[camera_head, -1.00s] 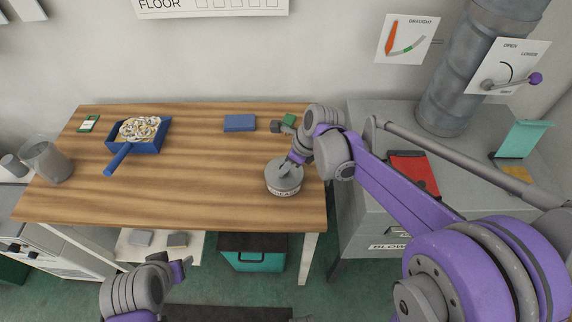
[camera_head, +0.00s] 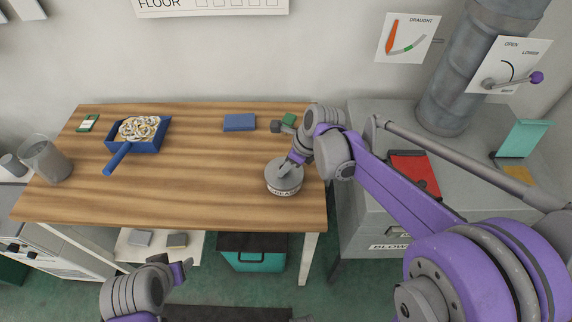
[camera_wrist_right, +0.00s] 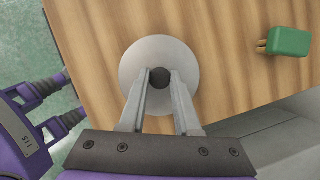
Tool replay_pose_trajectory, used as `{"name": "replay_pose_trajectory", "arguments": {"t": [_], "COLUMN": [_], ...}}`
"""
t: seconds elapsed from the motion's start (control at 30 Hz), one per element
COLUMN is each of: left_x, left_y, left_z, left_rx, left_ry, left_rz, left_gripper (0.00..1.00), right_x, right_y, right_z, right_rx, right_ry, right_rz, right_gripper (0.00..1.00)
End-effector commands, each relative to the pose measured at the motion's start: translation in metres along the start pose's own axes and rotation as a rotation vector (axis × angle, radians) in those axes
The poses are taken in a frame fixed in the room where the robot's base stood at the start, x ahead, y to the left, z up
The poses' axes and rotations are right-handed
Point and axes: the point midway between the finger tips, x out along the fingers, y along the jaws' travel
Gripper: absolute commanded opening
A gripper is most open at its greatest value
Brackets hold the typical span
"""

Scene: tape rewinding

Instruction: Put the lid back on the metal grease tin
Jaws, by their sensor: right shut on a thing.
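The metal grease tin (camera_head: 283,190) stands upright on the wooden table near its right front corner, with a label on its side. The grey round lid (camera_head: 289,178) sits on top of the tin, level as far as I can see. In the right wrist view the lid (camera_wrist_right: 150,65) hides the tin. My right gripper (camera_wrist_right: 160,80) is shut on the dark knob (camera_wrist_right: 159,76) at the lid's middle; in the head view the gripper (camera_head: 291,167) comes from above right. My left gripper (camera_head: 182,270) is at the lower left, away from the table; its jaw state is unclear.
A green plug-like block (camera_wrist_right: 290,42) lies near the right edge. The table's middle is clear.

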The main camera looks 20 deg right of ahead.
Motion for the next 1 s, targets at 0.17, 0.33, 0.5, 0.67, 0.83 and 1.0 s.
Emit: {"name": "replay_pose_trajectory", "arguments": {"t": [0.17, 0.33, 0.5, 0.67, 0.83, 1.0], "left_x": [-0.0001, -0.0001, 0.0008, 0.0017, 0.0015, 0.0015], "left_y": [0.0, 0.0, 0.0, 0.0, 0.0, 0.0], "left_z": [-0.0001, -0.0002, 0.0008, 0.0018, 0.0016, 0.0015], "left_rx": [0.0, 0.0, 0.0, 0.0, 0.0, 0.0], "left_ry": [0.0, 0.0, -0.001, -0.002, -0.001, -0.001], "left_rz": [0.0, 0.0, 0.0, 0.0, 0.0, 0.0], "left_gripper": [0.61, 0.61, 0.61, 0.61, 0.61, 0.61], "right_x": [-0.0002, -0.0002, 0.0003, 0.0005, 0.0002, 0.0002], "right_y": [-0.0001, -0.0001, 0.0001, 0.0001, 0.0, 0.0], "right_z": [0.0002, 0.0002, -0.0002, -0.0003, -0.0001, -0.0001], "right_rx": [0.0, 0.0, 0.0, 0.0, 0.0, 0.0], "right_ry": [0.0, 0.0, 0.0, 0.0, 0.0, 0.0], "right_rz": [0.0, 0.0, 0.0, 0.0, 0.0, 0.0], "right_gripper": [0.0, 0.0, 0.0, 0.0, 0.0, 0.4]}}
